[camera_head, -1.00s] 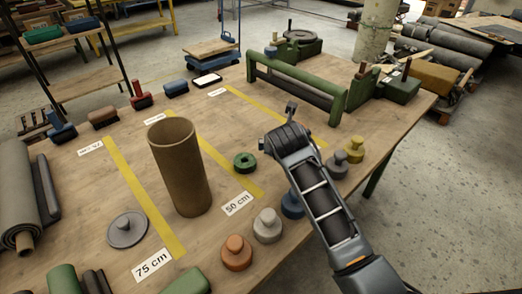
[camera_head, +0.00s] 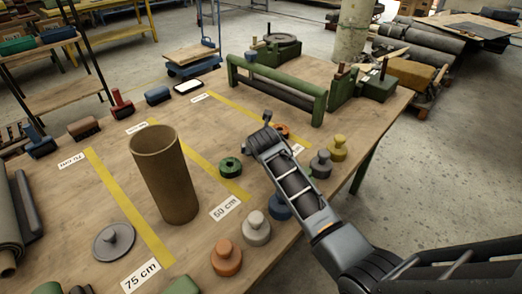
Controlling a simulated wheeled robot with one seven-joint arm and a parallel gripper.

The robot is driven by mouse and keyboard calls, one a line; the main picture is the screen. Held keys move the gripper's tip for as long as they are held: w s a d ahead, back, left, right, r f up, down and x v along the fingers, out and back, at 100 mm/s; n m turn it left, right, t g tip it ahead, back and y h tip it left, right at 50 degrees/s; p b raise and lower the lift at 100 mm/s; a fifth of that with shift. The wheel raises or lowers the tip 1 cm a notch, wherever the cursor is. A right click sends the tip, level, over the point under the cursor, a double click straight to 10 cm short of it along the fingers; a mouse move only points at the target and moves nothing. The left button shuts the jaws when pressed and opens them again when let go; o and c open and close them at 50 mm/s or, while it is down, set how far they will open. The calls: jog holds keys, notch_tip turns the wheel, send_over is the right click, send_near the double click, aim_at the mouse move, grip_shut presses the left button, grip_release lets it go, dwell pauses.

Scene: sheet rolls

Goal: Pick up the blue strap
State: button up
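I cannot make out a clear strap. Several blue things are in view: a dark blue block-like piece (camera_head: 158,95) at the table's back left edge, a blue clamp-like tool (camera_head: 40,141) further left, and a blue knobbed weight (camera_head: 279,206) partly hidden behind my arm. My gripper (camera_head: 266,118) is over the right middle of the table, in front of the green frame. It points away from the camera, so its fingers are too small and hidden to read. It appears apart from the blue pieces at the back left.
A tall brown tube (camera_head: 165,175) stands mid-table between yellow stripes. A green ring (camera_head: 230,167), an orange weight (camera_head: 226,258), a grey weight (camera_head: 256,228) and a yellow weight (camera_head: 338,148) stand around. The green frame (camera_head: 276,88) stands behind.

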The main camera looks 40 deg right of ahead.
jog(key=shift+c, duration=0.4)
jog(key=c, duration=1)
jog(key=shift+r, duration=0.1)
